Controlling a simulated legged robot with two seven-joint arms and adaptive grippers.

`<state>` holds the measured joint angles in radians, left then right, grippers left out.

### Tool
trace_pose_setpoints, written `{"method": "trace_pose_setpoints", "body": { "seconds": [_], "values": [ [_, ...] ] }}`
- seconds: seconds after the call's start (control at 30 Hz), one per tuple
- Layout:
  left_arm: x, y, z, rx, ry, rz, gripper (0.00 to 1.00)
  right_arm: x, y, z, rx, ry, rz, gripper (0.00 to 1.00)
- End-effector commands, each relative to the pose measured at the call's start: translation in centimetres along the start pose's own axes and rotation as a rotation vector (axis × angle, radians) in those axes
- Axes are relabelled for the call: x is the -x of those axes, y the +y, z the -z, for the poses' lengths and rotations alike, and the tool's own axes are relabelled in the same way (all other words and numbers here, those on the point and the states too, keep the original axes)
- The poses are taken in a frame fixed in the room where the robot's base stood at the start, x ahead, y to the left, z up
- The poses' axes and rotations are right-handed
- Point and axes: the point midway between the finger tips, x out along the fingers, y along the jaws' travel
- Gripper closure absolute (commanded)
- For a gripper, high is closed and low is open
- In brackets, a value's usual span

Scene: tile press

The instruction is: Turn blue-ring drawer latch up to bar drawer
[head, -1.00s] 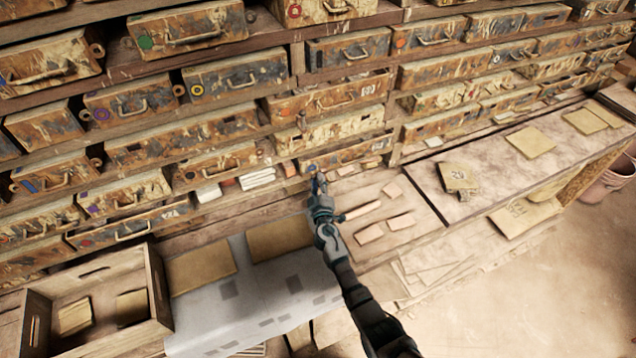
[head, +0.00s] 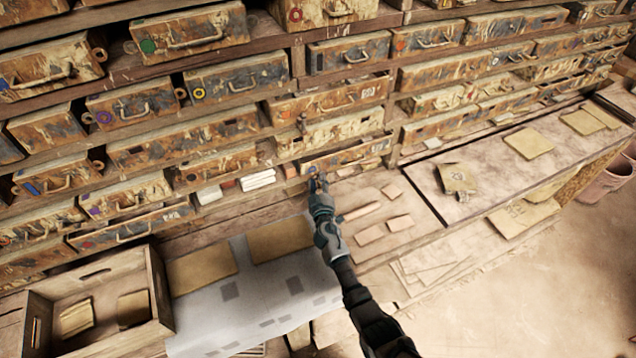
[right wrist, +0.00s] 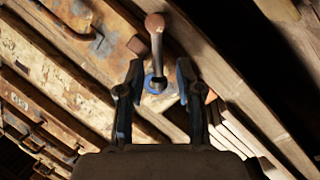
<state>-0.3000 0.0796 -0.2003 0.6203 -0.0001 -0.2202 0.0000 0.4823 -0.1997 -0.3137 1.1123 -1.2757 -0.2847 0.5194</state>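The blue ring (right wrist: 149,83) shows in the right wrist view at the base of a latch bar. The latch bar (right wrist: 157,48) is a rusty rod with a round knob at its upper end in that picture. My right gripper (right wrist: 159,66) is open, with one finger on each side of the latch; gaps show beside the bar. In the head view my right gripper (head: 318,180) is at the left end of a low drawer (head: 345,156) in the rack and hides the latch there. My left gripper is out of view.
Rows of worn drawers with handles and coloured rings fill the rack. White tiles (head: 258,180) lie left of the gripper, and pinkish tiles (head: 370,235) lie on the bench to its right. A wooden crate (head: 158,285) stands at the lower left.

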Motion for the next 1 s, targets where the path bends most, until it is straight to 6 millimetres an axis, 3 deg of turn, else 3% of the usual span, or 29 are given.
{"method": "trace_pose_setpoints", "body": {
  "seconds": [0.27, 0.47, 0.73, 1.0],
  "values": [
    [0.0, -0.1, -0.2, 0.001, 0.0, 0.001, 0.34, 0.6, -0.1, -0.2, 0.0, -0.003, 0.0, 0.65],
    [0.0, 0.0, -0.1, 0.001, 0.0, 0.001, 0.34, 3.8, -0.1, -0.3, -0.002, -0.002, 0.001, 0.65],
    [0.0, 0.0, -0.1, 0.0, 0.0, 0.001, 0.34, 9.4, -0.2, -0.1, 0.0, -0.003, 0.002, 0.65],
    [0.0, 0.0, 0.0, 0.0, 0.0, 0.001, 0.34, 11.8, -0.2, -0.1, 0.002, -0.002, 0.001, 0.65]
  ]
}}
